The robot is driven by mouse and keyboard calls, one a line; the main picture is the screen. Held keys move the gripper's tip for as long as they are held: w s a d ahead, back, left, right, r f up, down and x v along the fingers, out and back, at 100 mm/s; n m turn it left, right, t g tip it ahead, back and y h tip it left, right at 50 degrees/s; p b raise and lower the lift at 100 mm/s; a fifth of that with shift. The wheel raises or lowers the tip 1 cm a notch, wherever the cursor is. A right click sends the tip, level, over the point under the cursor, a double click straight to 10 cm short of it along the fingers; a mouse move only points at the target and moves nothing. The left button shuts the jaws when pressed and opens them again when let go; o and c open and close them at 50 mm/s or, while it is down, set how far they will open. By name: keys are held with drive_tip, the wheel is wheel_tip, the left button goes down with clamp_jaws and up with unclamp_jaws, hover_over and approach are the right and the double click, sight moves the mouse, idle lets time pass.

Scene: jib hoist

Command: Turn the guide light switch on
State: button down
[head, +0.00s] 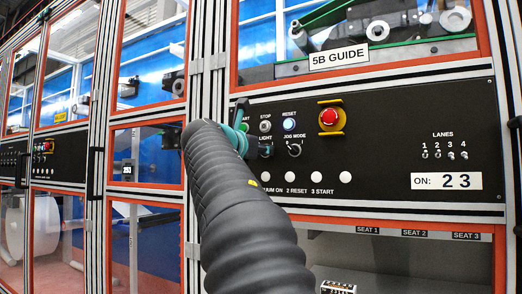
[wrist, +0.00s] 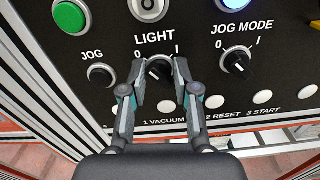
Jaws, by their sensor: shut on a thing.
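The guide light switch is the small black rotary knob (wrist: 158,68) under the label LIGHT, with marks 0 and I, on the black control panel in the wrist view. My gripper (wrist: 160,84) has one finger on each side of this knob and is shut on it. The fingers cover its sides, and I cannot tell clearly which mark its pointer faces. In the head view the switch (head: 266,151) shows just right of my gripper's teal part, with my dark arm hiding the panel to its left.
A green button (wrist: 69,17) sits above left. The red emergency stop (head: 330,117) stands out to the right. White round lamps (wrist: 210,101) line the panel below.

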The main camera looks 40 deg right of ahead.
drive_tip(key=shift+f+m+b, duration=0.2)
drive_tip(key=shift+m+b, duration=0.35)
drive_tip(key=shift+m, duration=3.6)
drive_tip(key=shift+f+m+b, duration=0.2)
drive_tip(key=shift+m+b, duration=0.3)
drive_tip(key=shift+m, duration=3.65)
drive_tip(key=shift+d+m, duration=0.1)
drive_tip(key=shift+m, duration=0.2)
drive_tip(key=c, duration=0.9)
unclamp_jaws()
drive_tip(key=shift+s+r, duration=0.1)
